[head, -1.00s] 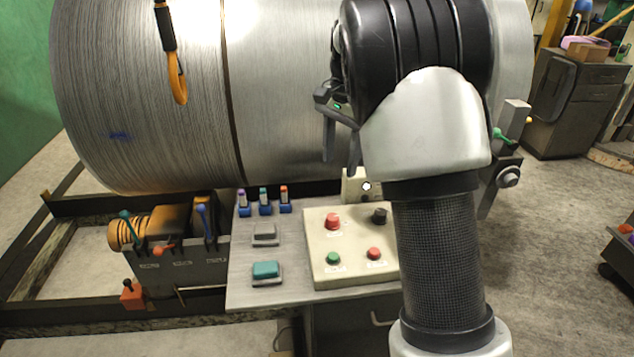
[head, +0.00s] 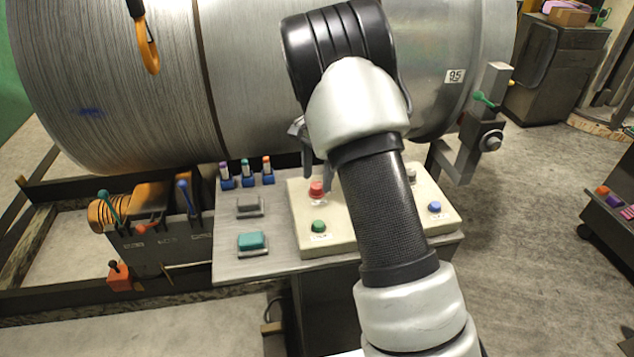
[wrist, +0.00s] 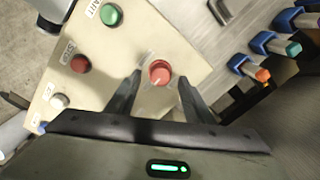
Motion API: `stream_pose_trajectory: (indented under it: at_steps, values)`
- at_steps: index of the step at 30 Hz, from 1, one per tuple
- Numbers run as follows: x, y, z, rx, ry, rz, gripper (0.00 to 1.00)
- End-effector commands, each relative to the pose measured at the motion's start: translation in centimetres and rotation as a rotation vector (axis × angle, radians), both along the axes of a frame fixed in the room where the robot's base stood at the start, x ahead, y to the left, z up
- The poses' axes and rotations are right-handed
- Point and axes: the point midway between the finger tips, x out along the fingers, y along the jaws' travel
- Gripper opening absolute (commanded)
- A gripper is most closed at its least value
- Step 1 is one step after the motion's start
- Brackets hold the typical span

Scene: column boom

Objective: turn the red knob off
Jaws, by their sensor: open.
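The red knob (head: 317,188) stands at the upper left of the cream control panel (head: 306,245). In the wrist view the red knob (wrist: 160,73) has a pale pointer line on its face. My gripper (wrist: 157,85) is open, with one finger on each side of the knob and a gap to it on both sides. In the head view my gripper (head: 318,172) points down at the knob, and my arm hides part of the panel. I cannot tell whether the fingertips reach down to the knob's level.
Close by on the panel are a green button (wrist: 111,15), a red button (wrist: 81,63) and a white button (wrist: 60,101). A big metal drum (head: 250,80) stands behind.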

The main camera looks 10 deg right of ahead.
Motion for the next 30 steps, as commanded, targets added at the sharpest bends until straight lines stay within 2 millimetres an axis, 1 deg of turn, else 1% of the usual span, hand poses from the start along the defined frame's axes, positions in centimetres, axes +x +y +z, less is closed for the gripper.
stream_pose_trajectory:
  at_steps: [1,3,6,15,16,17,21,23,30]
  values:
    - [0.0,0.0,-0.8,0.0,0.001,0.0,0.47]
    - [0.0,0.0,-1.4,0.0,0.001,0.0,0.47]
    - [0.1,0.0,-2.0,-0.001,-0.001,0.0,0.47]
    - [0.1,0.0,-2.3,0.0,-0.001,0.0,0.47]
    - [0.1,0.0,-2.3,0.0,-0.001,0.0,0.46]
    - [0.1,0.0,-2.3,0.0,-0.001,0.0,0.41]
    - [0.1,0.0,-2.2,0.001,-0.001,0.0,0.17]
    - [0.1,0.0,-2.2,0.001,-0.001,0.0,0.07]
    - [0.1,0.1,-2.2,0.0,-0.001,0.017,0.06]
